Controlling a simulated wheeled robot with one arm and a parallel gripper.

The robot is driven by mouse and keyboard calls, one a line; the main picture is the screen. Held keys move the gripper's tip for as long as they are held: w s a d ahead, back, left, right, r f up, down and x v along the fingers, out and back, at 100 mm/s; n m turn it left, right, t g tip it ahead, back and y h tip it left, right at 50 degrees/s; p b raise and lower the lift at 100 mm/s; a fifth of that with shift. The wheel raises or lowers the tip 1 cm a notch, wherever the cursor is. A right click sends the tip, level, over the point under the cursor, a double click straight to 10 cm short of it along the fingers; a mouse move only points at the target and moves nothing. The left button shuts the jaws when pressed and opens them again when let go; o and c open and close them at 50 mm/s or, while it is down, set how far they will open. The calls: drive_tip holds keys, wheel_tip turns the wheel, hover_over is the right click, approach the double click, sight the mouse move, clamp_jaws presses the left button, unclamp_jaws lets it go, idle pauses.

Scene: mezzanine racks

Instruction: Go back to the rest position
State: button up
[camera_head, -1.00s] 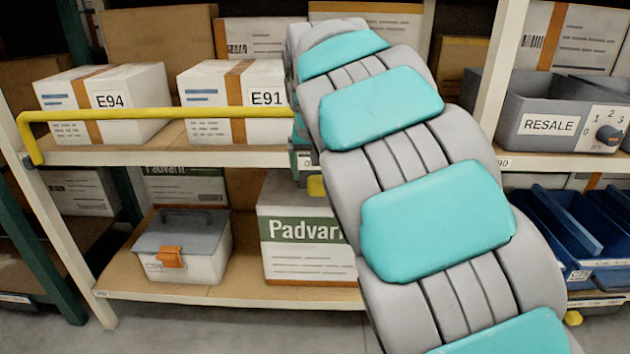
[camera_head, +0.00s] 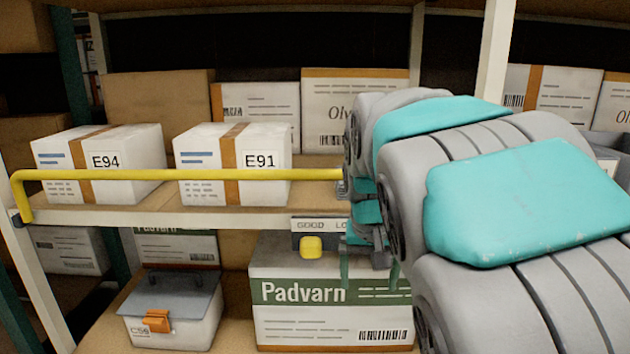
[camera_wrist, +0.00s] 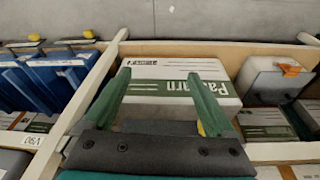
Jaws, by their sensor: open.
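My gripper (camera_head: 370,279) hangs in front of the rack, just below the upper shelf's edge, with its green fingers pointing down. In the wrist view my gripper (camera_wrist: 158,75) has its two green fingers wide apart with nothing between them. I cannot tell whether the fingers touch that box. My grey and teal arm covers the right part of the head view.
A yellow bar (camera_head: 150,174) runs along the upper shelf's front, before white boxes E94 (camera_head: 135,160) and E91 (camera_head: 215,160). A label with a yellow knob (camera_head: 312,244) is beside my gripper. A grey-lidded case (camera_head: 172,310) stands below. Blue bins (camera_wrist: 60,80) are in the wrist view.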

drive_tip(key=s+d+f+g, duration=0.1)
drive_tip(key=s+f, duration=0.3)
drive_tip(key=s, duration=0.5)
drive_tip(key=s+d+f+g, duration=0.2)
drive_tip(key=s+f, duration=0.3)
drive_tip(key=s, duration=0.5)
drive_tip(key=s+d+f+n+g, duration=0.1)
drive_tip(key=s+f, duration=0.4)
drive_tip(key=s, duration=0.5)
drive_tip(key=shift+d+y, duration=0.3)
drive_tip(key=shift+d, duration=0.5)
